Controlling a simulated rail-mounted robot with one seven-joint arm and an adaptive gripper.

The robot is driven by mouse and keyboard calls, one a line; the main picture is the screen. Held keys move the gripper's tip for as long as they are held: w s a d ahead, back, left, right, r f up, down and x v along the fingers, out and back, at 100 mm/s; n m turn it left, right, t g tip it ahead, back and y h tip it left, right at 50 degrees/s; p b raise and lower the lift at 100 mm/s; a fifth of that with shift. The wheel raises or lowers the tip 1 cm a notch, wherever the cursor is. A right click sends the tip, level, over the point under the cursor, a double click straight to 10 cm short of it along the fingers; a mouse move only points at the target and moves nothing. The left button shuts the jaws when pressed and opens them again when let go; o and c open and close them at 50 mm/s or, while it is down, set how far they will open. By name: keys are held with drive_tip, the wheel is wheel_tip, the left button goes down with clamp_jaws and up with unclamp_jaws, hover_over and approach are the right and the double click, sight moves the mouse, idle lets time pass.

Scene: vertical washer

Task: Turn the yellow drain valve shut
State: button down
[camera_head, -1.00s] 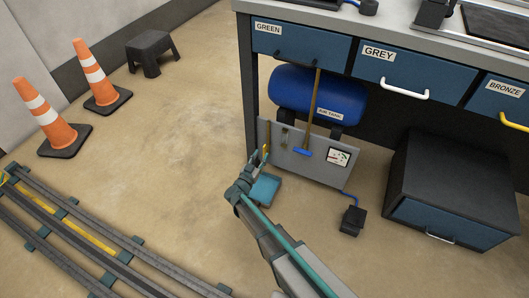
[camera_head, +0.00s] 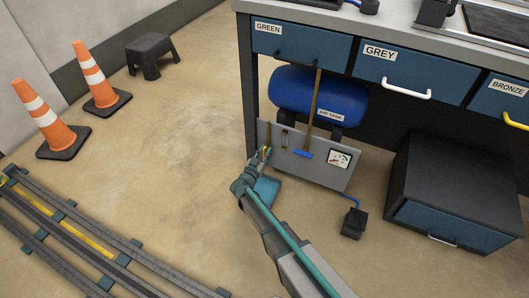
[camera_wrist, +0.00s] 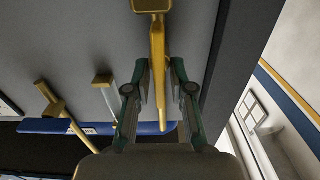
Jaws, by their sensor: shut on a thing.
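The yellow drain valve is a long, flat yellow handle (camera_wrist: 158,45) on a square pivot (camera_wrist: 152,5) at the top of the wrist view. It runs down that view between my two fingers. It shows small at the left end of the grey panel (camera_head: 266,150) in the head view. My gripper (camera_wrist: 160,78) is shut on the handle, one finger on each side. In the head view my gripper (camera_head: 261,157) is at the panel's left end, and the fingers partly hide the valve.
The blue air tank (camera_head: 318,95) is above the panel, under the workbench. A wooden-handled tool with a blue head (camera_head: 303,153) and a small lever (camera_wrist: 104,80) are beside the valve. A black pedal (camera_head: 353,222) lies on the floor to the right.

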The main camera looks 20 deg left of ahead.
drive_tip(key=shift+m, duration=0.3)
drive_tip(key=m+p, duration=0.1)
drive_tip(key=m, duration=0.2)
drive_tip(key=shift+d, duration=0.2)
drive_tip(key=m, duration=0.5)
drive_tip(key=shift+d+f, duration=0.2)
drive_tip(key=shift+d+f+m+b, duration=0.15)
drive_tip(key=shift+m+b, duration=0.55)
drive_tip(key=shift+m, duration=0.85)
drive_tip(key=shift+f+m+b, duration=0.15)
drive_tip(key=shift+m+b, duration=0.55)
drive_tip(key=shift+m, duration=0.9)
drive_tip(key=shift+d+f+m+b, duration=0.15)
drive_tip(key=shift+m+b, duration=0.55)
drive_tip(key=shift+m, duration=0.85)
drive_tip(key=shift+a, duration=0.1)
drive_tip(key=c, duration=1.2)
unclamp_jaws()
drive_tip(key=shift+c, duration=0.2)
drive_tip(key=shift+s, duration=0.15)
